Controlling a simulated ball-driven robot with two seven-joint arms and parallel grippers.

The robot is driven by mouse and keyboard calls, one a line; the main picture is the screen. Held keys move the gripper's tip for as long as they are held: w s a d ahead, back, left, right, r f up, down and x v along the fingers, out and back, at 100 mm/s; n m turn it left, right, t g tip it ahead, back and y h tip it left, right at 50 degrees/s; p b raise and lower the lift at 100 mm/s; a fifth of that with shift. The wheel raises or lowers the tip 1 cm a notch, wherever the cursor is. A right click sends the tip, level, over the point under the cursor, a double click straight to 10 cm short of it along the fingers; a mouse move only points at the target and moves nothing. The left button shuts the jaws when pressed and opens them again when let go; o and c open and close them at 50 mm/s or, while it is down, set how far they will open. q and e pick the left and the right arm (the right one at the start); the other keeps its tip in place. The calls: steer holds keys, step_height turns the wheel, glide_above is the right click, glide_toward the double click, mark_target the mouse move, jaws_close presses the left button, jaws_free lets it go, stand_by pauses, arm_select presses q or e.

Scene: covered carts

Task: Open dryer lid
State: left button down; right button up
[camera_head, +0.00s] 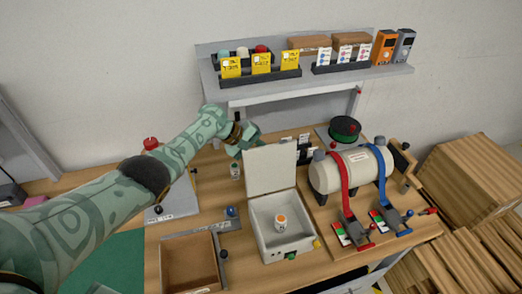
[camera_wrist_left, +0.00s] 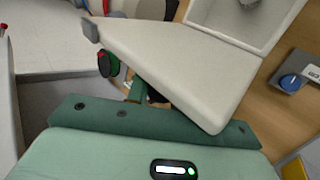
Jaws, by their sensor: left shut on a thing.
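The dryer is a white box (camera_head: 258,238) on the wooden table, with its lid (camera_head: 270,172) standing upright at its back edge, so the box is open. A small white bottle with an orange cap (camera_head: 281,222) stands inside it. My left gripper (camera_head: 245,141) is at the lid's upper left corner, shut on the lid. In the left wrist view the lid (camera_wrist_left: 185,70) crosses the middle, and the green gripper (camera_wrist_left: 140,92) shows at its edge, with its fingertips partly hidden behind the lid. My right gripper is out of view.
Right of the dryer stands a white cylinder tank (camera_head: 345,170) with red and blue straps. An open wooden tray (camera_head: 189,262) is at the front left. A shelf (camera_head: 330,72) with boxes and cards runs behind. A blue knob (camera_head: 231,211) is left of the dryer.

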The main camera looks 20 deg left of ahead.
arm_select(q)
steer(key=shift+s+f, duration=0.1)
steer(key=shift+f, duration=0.05)
steer(key=c, duration=1.2)
jaws_free()
steer(key=shift+d, duration=0.1)
steer(key=p+v, duration=0.4)
steer(key=v, duration=1.2)
steer(key=shift+r+p, duration=0.2)
steer(key=shift+p, duration=0.15)
